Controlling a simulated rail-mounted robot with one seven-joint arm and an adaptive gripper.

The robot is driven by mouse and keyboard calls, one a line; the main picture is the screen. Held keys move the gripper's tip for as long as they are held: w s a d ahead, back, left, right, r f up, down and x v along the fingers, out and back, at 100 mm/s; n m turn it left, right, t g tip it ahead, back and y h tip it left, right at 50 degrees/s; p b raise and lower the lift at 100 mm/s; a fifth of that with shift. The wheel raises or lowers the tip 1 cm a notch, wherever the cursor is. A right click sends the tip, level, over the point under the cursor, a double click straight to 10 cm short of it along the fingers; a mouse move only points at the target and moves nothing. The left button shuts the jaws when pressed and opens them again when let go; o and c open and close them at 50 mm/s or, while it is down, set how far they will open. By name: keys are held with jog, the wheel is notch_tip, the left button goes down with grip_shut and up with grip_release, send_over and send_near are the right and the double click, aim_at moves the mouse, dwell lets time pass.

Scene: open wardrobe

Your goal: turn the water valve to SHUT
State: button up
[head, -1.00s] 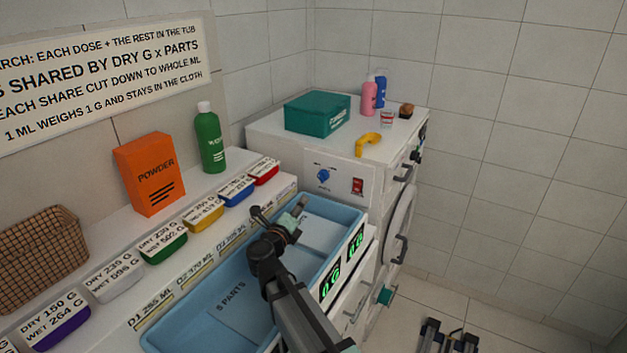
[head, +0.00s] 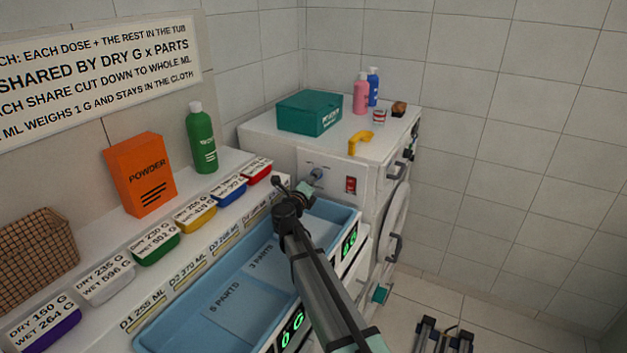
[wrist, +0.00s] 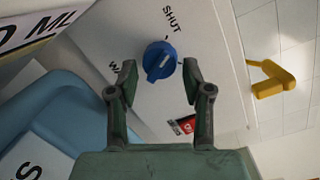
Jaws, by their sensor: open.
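The blue valve knob (wrist: 159,61) sits on a white panel in the wrist view, with the word SHUT printed above it and a label starting with W to its left, mostly hidden by a finger. A small pale mark shows on the knob; its exact setting is hard to read. My gripper (wrist: 158,77) is open, with one finger on each side of the knob in the picture; contact cannot be told. In the head view my gripper (head: 303,190) is in front of the panel, partly hiding the knob (head: 317,174).
A red switch (head: 351,185) is right of the knob. A yellow handle-like object (head: 360,142) and a teal box (head: 309,112) are on the white machine's top. The blue tub (head: 190,325) lies under my arm. Labelled bins line the shelf at left.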

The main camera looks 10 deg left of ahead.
jog(key=shift+w+d, duration=0.15)
jog(key=shift+w, duration=0.4)
jog(key=c, duration=0.9)
jog(key=shift+r+p, duration=0.1)
jog(key=shift+p, duration=0.2)
